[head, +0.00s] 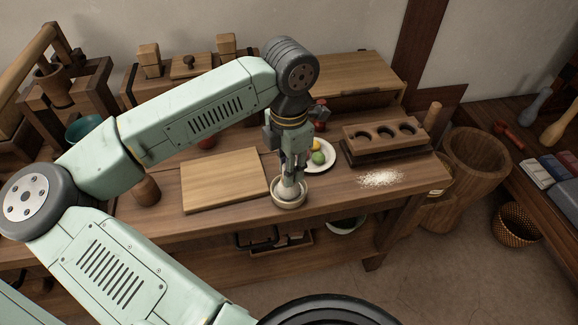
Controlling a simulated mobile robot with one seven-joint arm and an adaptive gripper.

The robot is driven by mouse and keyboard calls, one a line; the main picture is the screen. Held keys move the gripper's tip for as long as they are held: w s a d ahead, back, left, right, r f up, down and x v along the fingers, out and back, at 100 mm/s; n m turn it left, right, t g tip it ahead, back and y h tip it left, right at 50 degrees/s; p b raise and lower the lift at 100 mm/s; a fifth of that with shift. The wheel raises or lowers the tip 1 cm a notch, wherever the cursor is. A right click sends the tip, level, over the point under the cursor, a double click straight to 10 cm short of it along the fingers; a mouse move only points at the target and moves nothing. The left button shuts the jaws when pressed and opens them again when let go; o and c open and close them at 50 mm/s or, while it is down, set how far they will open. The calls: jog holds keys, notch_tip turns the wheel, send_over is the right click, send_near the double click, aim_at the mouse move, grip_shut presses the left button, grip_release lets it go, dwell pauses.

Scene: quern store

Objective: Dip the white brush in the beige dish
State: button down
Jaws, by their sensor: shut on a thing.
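My gripper (293,166) points down over the front edge area of the wooden table and is shut on the white brush (290,187). The brush's pale lower part shows below the fingers; its upper part is hidden by them. The beige dish (289,204) is a small round dish directly below the gripper, near the table's front edge. The brush's lower end appears inside the dish's rim. I cannot tell whether it touches the bottom.
A cutting board (222,181) lies left of the dish. A white plate (325,163) with a green and a yellow round thing stands behind right. A wooden block with round hollows (383,137) and spilled white powder (380,178) are to the right. The table (415,185) is bare around the powder.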

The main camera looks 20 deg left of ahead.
jog(key=shift+f+b, duration=0.4)
jog(key=shift+b, duration=0.4)
dwell(2.1)
jog(key=shift+r, duration=0.1)
jog(key=shift+r+p, duration=1.45)
jog(key=shift+r, duration=2)
